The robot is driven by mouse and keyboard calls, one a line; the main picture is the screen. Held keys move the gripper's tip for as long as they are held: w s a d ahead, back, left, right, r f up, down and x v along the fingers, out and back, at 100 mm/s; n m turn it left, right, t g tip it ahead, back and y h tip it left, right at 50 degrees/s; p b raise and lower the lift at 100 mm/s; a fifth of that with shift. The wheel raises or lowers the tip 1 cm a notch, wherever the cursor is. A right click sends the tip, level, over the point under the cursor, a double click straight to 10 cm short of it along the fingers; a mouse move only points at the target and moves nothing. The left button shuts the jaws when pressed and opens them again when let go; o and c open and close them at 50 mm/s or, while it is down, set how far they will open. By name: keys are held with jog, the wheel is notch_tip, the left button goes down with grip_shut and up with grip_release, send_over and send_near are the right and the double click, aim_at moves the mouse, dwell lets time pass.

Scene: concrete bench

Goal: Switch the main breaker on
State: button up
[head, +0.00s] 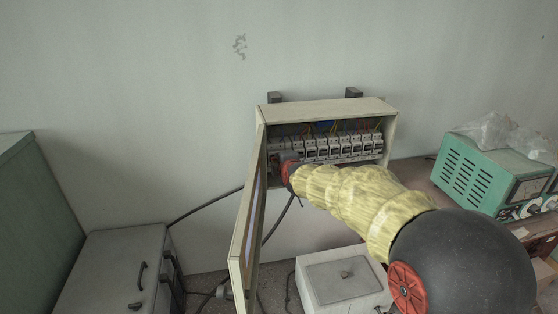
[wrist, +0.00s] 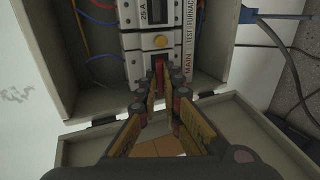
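An open breaker box (head: 330,108) hangs on the wall, with a row of grey breakers (head: 335,148) inside. My gripper (head: 288,172) reaches into its lower left part and hides the breaker there in the head view. My gripper (wrist: 160,72) is open, with a narrow gap between the tips. Contact with the lever cannot be told.
The box door (head: 247,225) stands swung open at the left, close to my gripper. A grey box (head: 342,280) stands below, and a green instrument (head: 490,170) sits at the right. Cables hang below the box. Coloured wires (wrist: 88,40) run left of the breaker.

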jog(key=o, duration=0.4)
jog(key=v, duration=1.2)
jog(key=shift+f, duration=0.1)
